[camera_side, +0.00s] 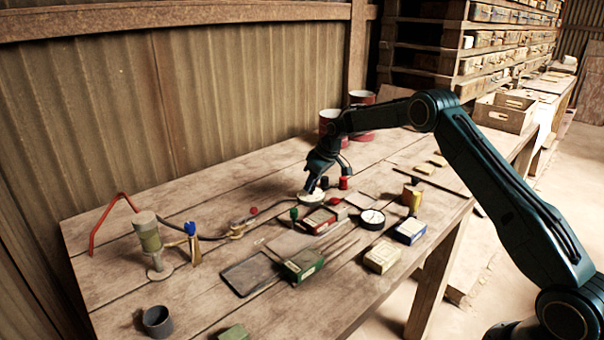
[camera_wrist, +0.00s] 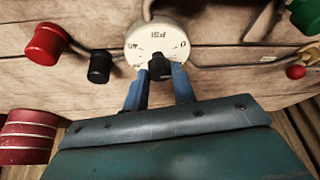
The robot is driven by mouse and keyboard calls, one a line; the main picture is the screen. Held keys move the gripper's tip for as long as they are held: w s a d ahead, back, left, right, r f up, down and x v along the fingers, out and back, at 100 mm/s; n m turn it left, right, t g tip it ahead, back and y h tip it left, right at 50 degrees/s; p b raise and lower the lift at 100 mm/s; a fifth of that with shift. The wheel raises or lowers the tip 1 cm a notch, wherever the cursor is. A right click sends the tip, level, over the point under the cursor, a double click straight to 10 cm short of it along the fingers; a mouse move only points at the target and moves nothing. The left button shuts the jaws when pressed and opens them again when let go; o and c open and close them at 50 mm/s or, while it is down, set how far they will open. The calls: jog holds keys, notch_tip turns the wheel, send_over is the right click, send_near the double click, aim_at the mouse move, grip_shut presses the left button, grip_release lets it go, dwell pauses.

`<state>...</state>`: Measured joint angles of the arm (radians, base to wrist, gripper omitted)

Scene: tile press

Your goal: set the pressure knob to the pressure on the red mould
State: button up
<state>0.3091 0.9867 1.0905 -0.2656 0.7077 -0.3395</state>
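The pressure knob (camera_wrist: 160,67) is black and sits on a white round dial (camera_wrist: 140,40) marked PSI, with numbers around its rim. My gripper (camera_wrist: 160,78) has its two blue fingers on either side of the knob, and the tips appear to touch it. In the side view my gripper (camera_side: 314,186) points down at the white dial (camera_side: 311,198) and hides most of the knob. The red mould (camera_side: 318,221) lies on the bench just in front of the dial. Its pressure marking is too small to read.
A red knob (camera_wrist: 45,43) and a smaller black knob (camera_wrist: 100,66) stand left of the dial in the wrist view. A round gauge (camera_side: 372,218), green mould (camera_side: 302,265), blue-sided box (camera_side: 410,230) and cream box (camera_side: 382,255) lie nearby. Red tins (camera_side: 328,125) stand behind.

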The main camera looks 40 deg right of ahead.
jog(key=c, duration=0.3)
jog(key=shift+a+m, duration=0.1)
jog(key=shift+m, duration=0.4)
jog(key=m+h, duration=0.1)
jog(key=m, duration=0.2)
jog(key=shift+a+m+h, duration=0.1)
jog(key=shift+m+h, duration=0.2)
jog(key=shift+h, duration=0.1)
jog(key=m+h, duration=0.1)
jog(key=m, duration=0.2)
jog(key=shift+a+m, duration=0.1)
jog(key=shift+m, duration=0.2)
jog(key=m+h, duration=0.1)
jog(key=m, duration=0.1)
jog(key=m+g, duration=0.1)
jog(key=m, duration=0.1)
jog(key=shift+w+a+m+h, duration=0.1)
jog(key=shift+w+m+h, duration=0.05)
jog(key=shift+m+h, duration=0.2)
jog(key=shift+w+m+g+h, duration=0.1)
jog(key=shift+m+g+h, duration=0.25)
jog(key=shift+m, duration=0.65)
jog(key=shift+m+g+h, duration=0.1)
jog(key=shift+m+g, duration=0.35)
jog(key=shift+m, duration=0.5)
